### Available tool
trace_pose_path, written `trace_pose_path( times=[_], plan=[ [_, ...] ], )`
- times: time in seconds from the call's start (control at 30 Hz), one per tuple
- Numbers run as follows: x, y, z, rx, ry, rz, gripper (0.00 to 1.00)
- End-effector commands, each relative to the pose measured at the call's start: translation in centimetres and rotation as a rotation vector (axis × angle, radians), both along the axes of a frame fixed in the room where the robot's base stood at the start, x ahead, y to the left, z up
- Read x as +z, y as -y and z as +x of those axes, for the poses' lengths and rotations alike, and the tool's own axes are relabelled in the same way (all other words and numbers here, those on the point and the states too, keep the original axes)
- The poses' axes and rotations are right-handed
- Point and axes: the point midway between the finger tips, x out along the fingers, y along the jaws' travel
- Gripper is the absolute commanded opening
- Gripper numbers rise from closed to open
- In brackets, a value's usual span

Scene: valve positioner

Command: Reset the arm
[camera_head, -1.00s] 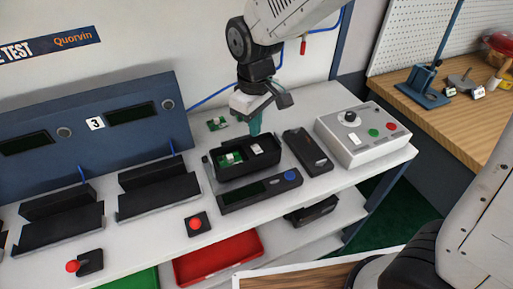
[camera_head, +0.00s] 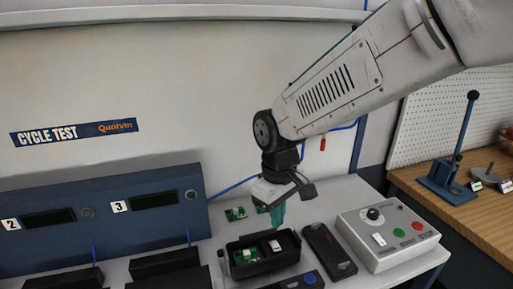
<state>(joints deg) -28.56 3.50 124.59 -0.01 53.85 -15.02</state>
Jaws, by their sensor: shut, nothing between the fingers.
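My gripper (camera_head: 279,214) has teal fingers that point down and sit together, shut and empty. It hangs above the back edge of an open black housing (camera_head: 263,268). The housing holds a green circuit board (camera_head: 246,256) and a small white part (camera_head: 275,246). My arm comes in from the upper right and bends down at the wrist. Whether the fingertips touch anything behind the housing is hard to tell.
A black cover (camera_head: 329,250) lies right of the housing, beside a grey control box (camera_head: 387,235) with a knob and buttons. Small green boards (camera_head: 236,214) lie behind. A blue test panel (camera_head: 105,217) stands left. A wooden bench (camera_head: 480,208) with a blue lever press (camera_head: 455,160) is right.

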Motion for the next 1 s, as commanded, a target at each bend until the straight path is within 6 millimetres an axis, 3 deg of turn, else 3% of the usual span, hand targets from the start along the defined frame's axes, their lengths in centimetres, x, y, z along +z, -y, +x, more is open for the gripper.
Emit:
trace_pose_path(
  times=[0.07,0.4,0.6,0.8,1.0],
  plan=[
    [-0.2,1.3,-2.0,-0.043,-0.044,-0.027,0.00],
    [4.9,11.4,-10.1,-0.375,-0.050,-0.037,0.00],
    [7.0,16.5,-15.3,-0.578,0.005,-0.011,0.00],
    [8.1,19.3,-18.3,-0.706,0.090,0.027,0.00],
    [9.0,20.4,-18.9,-0.760,0.146,0.046,0.00]
  ],
)
